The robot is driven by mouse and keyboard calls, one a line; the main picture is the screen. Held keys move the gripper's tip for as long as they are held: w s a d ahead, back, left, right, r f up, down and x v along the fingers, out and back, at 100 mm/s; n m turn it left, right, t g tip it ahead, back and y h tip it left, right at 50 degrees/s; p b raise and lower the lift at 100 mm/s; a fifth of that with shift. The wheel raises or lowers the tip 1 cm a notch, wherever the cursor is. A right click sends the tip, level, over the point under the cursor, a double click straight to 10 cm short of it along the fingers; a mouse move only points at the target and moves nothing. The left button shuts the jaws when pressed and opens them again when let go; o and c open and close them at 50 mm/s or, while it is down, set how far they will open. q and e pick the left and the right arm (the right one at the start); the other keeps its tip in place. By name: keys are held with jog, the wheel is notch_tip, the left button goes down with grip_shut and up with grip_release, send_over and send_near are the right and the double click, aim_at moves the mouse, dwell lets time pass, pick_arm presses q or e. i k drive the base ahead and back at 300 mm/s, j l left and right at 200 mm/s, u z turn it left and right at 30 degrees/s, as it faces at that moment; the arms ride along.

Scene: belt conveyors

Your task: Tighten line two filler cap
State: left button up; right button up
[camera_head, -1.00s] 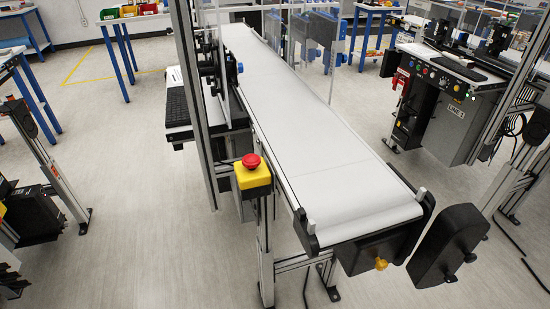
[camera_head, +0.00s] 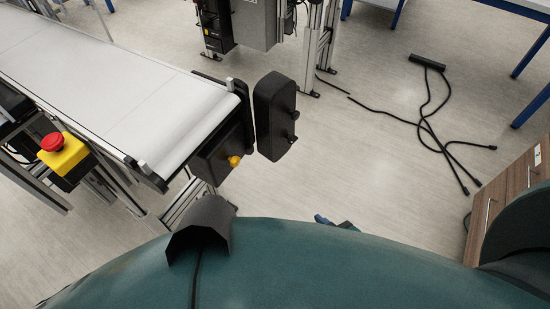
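A small yellow cap (camera_head: 234,161) sticks out of the black housing (camera_head: 213,158) at the near end of a white belt conveyor (camera_head: 125,85). I cannot read any line label on it. A black rounded casing (camera_head: 267,117) stands just to the right of the belt end, with dark knobs on its right side. Neither of my grippers shows.
A red emergency stop button (camera_head: 52,142) on a yellow box (camera_head: 66,155) sits on the conveyor's left side. Black cables (camera_head: 428,125) lie on the floor at right. A wooden drawer cabinet (camera_head: 507,196) stands at far right. Open floor (camera_head: 340,150) lies between.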

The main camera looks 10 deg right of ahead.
aim_at(235, 160)
jog(key=i+l+u, duration=0.2)
jog(key=l+u, duration=0.25)
jog(key=i+l+u, duration=0.15)
jog(key=l+u, duration=0.3)
jog(key=l, duration=0.3)
jog(key=l+u, duration=0.45)
jog(key=l, duration=0.15)
jog(key=k+l+u, duration=0.1)
jog(key=l+u, duration=0.35)
jog(key=l, duration=0.2)
jog(key=k+l+u, duration=0.15)
jog(key=l+u, duration=0.3)
jog(key=l, duration=0.15)
